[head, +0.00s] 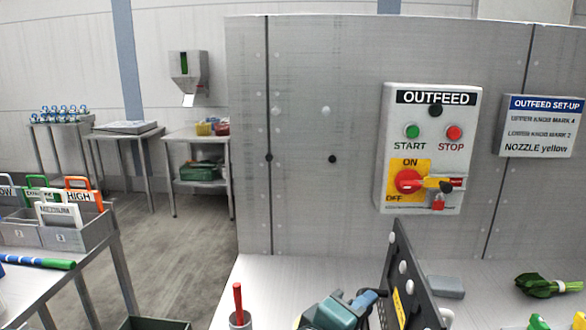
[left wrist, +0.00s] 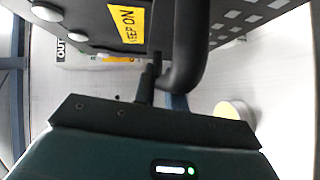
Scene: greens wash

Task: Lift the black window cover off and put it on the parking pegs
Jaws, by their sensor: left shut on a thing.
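The black window cover (head: 401,262), a flat panel with pale round knobs and a yellow label, stands steeply tilted, nearly edge-on, at the bottom middle of the head view. In the left wrist view the cover (left wrist: 85,15) fills the top, its label reading "KEEP ON". My left gripper (head: 369,298) is shut on the cover's black handle (left wrist: 190,50), left of the panel in the head view. Two black round pegs (head: 268,157) (head: 332,159) stick out of the grey wall, with nothing on them; they look like the parking pegs. My right gripper is not in view.
The OUTFEED control box (head: 432,150) and a set-up sign (head: 541,126) are on the wall. A bunch of greens (head: 546,287) and a grey block (head: 436,287) lie on the counter right. A red-handled tool (head: 239,304) stands in a holder at the front. The wall around the pegs is clear.

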